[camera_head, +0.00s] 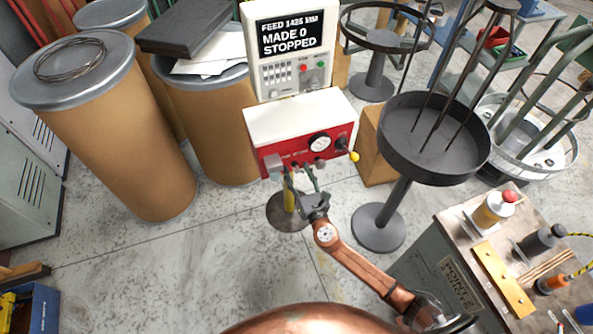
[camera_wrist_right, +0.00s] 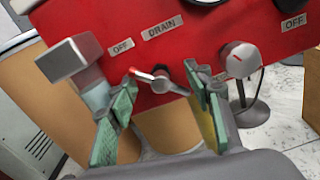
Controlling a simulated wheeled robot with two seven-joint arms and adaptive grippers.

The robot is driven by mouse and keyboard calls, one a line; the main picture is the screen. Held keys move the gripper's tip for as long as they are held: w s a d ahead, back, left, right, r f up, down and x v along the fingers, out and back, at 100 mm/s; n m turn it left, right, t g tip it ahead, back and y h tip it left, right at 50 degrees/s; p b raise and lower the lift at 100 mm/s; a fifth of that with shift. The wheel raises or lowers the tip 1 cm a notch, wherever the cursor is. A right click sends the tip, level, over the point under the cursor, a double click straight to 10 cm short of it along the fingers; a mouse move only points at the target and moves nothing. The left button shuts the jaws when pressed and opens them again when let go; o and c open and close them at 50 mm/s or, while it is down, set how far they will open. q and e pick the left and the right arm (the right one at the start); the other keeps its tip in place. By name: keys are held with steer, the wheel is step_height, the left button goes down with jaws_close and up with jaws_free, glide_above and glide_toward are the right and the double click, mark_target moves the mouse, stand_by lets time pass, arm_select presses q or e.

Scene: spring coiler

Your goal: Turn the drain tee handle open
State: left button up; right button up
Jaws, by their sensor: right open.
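The drain tee handle (camera_wrist_right: 160,78) is a thin bar with a red left end on a dark hub, low on the red panel. It slants slightly, its red end up and left, below the OFF label (camera_wrist_right: 121,46) and the DRAIN label (camera_wrist_right: 162,27). My right gripper (camera_wrist_right: 165,92) is open, its green-padded fingers on either side of the handle; I see no clear contact. In the head view my right gripper (camera_head: 304,184) is under the front of the red-and-white machine (camera_head: 300,125) and hides the handle's detail. My left gripper is not in view.
A grey knob (camera_wrist_right: 238,58) with a red mark sits right of the handle. A grey block (camera_wrist_right: 70,60) juts out at left. In the head view a gauge (camera_head: 319,142) and yellow-tipped lever (camera_head: 352,156) are on the panel. A black round tray stand (camera_head: 435,165) is close at right.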

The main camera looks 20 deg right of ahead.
steer(key=shift+w, duration=0.3)
steer(key=c, duration=0.7)
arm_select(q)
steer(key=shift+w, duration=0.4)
arm_select(e)
jaws_close()
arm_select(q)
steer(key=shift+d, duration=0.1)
